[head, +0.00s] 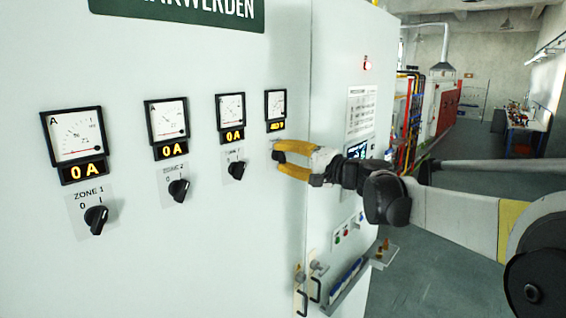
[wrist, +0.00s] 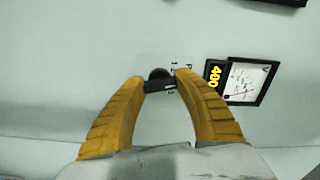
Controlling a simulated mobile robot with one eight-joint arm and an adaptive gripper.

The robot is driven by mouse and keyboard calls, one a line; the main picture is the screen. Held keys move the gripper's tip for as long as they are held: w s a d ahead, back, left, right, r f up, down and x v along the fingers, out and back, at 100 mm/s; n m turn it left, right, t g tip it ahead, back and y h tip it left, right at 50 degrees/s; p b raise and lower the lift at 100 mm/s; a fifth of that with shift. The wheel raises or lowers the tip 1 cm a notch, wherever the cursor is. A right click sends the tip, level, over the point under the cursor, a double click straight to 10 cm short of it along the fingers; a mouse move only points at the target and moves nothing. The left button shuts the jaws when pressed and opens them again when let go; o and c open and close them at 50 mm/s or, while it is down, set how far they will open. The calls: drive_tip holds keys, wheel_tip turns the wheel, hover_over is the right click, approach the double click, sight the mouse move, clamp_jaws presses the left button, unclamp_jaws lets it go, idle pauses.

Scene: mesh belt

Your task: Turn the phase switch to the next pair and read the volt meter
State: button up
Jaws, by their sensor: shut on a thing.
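The phase switch is a small black knob (wrist: 159,74) on the pale cabinet face. My gripper (wrist: 160,84) is shut on it, one yellow finger at each side. Small dark markings stand beside the knob, too small to read. The volt meter (head: 276,104) is the rightmost dial, above my gripper. In the wrist view the volt meter (wrist: 247,80) lies turned on its side, right of the knob. Its yellow display (wrist: 214,75) seems to read 400. The needle's value is too small to tell.
Several ammeters (head: 76,135) in a row to the left show 0 A. Black zone switches (head: 97,219) sit below them. A cabinet side (head: 346,110) with a small screen, buttons and a lower ledge stands right, behind my arm. Open floor (head: 440,260) lies farther right.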

drive_tip(key=shift+m+b, duration=0.45)
drive_tip(key=shift+m, duration=0.75)
drive_tip(key=o, duration=1.2)
drive_tip(key=v, duration=1.2)
